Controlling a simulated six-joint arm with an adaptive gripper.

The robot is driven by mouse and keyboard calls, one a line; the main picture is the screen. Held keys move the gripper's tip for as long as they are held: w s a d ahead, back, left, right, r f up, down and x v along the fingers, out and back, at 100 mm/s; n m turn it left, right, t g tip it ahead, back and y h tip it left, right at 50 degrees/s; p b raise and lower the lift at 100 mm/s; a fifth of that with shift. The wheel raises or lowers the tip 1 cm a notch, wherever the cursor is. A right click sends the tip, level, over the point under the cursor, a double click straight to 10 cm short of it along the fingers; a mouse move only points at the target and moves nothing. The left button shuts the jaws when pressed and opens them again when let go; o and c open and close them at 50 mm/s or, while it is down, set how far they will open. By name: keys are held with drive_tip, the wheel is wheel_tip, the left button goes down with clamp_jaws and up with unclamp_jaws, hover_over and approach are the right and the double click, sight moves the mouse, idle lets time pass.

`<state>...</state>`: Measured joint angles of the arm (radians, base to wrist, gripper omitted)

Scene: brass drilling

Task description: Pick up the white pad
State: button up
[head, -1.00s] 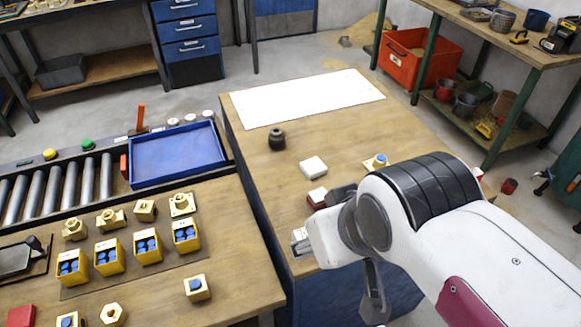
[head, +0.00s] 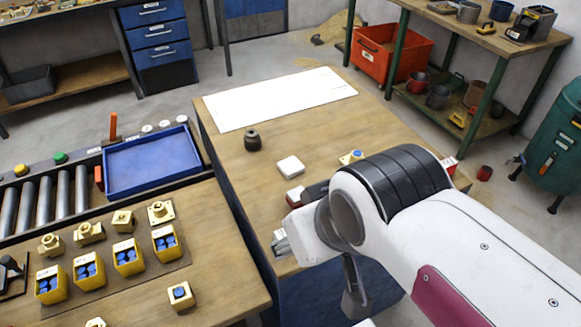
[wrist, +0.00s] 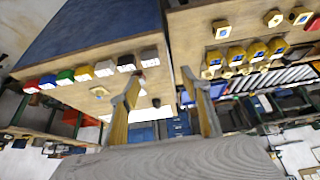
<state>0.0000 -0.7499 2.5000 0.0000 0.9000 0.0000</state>
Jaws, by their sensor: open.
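The white pad (head: 290,166) is a small flat white block lying on the wooden table, between a dark round part and a blue-topped part in the head view. I cannot make it out clearly in the wrist view, where a finger may cover it. My gripper (wrist: 161,78) shows in the wrist view with its two fingers spread and nothing between them. It hangs above the table, apart from the pad. In the head view my own arm hides most of the gripper.
A red block with a white top (head: 295,196) lies close to the pad. The dark round part (head: 252,141) and blue-topped part (head: 351,157) stand nearby. A white sheet (head: 280,98) covers the table's far end. Several coloured bins (wrist: 82,74) line one table edge.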

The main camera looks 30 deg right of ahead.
idle(0.4)
drive_tip(key=o, duration=0.5)
